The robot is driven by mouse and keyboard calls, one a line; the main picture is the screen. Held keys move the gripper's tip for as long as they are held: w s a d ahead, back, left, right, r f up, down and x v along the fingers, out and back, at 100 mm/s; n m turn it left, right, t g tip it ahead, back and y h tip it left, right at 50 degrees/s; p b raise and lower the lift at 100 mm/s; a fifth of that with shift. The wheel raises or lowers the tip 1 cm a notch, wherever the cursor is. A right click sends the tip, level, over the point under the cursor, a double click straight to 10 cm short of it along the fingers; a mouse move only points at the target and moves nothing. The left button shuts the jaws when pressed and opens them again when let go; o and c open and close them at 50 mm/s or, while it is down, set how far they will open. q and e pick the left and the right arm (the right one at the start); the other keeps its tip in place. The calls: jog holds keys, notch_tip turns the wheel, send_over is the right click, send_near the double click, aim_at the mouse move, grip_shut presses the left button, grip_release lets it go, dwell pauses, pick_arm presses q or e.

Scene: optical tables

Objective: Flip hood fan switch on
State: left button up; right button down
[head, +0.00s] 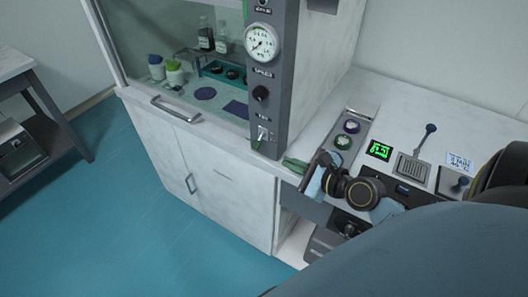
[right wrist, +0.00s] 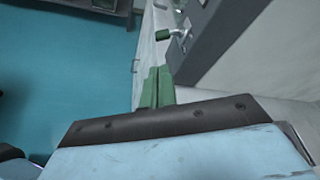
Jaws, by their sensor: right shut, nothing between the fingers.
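The hood's dark control column (head: 282,75) carries a small light switch plate (head: 264,133) near its lower end. A lever with a green tip (right wrist: 165,35) sticks out from this plate in the right wrist view. I cannot tell whether it is on or off. My right gripper (head: 294,164) has green fingers, shut and empty, just below and right of the switch in the head view. In the right wrist view the closed fingers (right wrist: 157,86) point toward the lever, with a visible gap between them. My left gripper is not in view.
A round gauge (head: 262,42) and a black knob (head: 261,93) sit above the switch. The hood's glass front and a door handle (head: 174,110) are to the left. A bench with knobs, a green display (head: 380,150) and a lever (head: 425,138) is to the right.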

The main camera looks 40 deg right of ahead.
aim_at(256, 145)
jog(key=shift+w, duration=0.1)
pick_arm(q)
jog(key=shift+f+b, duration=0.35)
pick_arm(e)
jog(key=x, duration=1)
jog(key=shift+f, duration=0.1)
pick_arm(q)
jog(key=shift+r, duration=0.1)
